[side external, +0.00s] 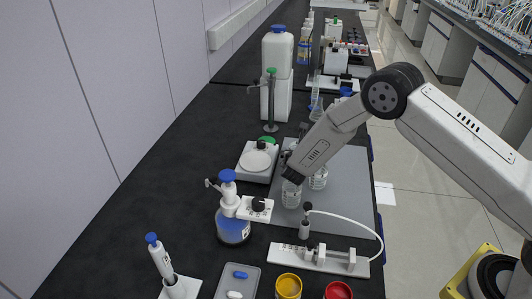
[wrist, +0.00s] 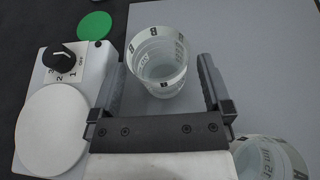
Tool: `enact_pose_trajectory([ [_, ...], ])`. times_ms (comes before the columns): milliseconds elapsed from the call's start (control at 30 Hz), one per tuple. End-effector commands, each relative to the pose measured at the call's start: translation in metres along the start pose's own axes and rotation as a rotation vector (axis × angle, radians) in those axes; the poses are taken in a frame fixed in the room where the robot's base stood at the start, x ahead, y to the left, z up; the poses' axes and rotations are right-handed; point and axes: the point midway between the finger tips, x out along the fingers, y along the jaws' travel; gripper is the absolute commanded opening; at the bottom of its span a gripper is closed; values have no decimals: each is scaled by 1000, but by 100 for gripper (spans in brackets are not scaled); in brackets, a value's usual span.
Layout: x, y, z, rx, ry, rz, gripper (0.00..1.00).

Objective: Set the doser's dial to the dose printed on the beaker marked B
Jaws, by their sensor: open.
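My gripper (side external: 288,172) is open and points down at a clear glass beaker (side external: 291,194) on the grey mat. In the wrist view my gripper (wrist: 161,68) has its fingers on either side of this beaker (wrist: 158,62), with gaps. Its rim band carries dark marks that look like the letter B; the print lower on its wall is too small to read. A second beaker (side external: 318,178) stands beside it and shows partly in the wrist view (wrist: 268,158). The doser (side external: 233,226) is a blue-capped bottle with a black dial (side external: 258,204) on a white plate; its setting is unreadable.
A white stirrer (side external: 258,160) with an OFF-1-2-3 knob (wrist: 61,60) stands left of the mat (side external: 345,190). A syringe pump (side external: 320,258) with a tube lies in front.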

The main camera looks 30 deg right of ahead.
Motion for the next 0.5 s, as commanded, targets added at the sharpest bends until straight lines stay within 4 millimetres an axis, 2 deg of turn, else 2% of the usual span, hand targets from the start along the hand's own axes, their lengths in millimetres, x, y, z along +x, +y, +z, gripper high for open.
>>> enact_pose_trajectory([
  [200, 20, 0, 0, 0, 1, 0, 100],
  [500, 26, 0, 0, -1, 1, 1, 100],
])
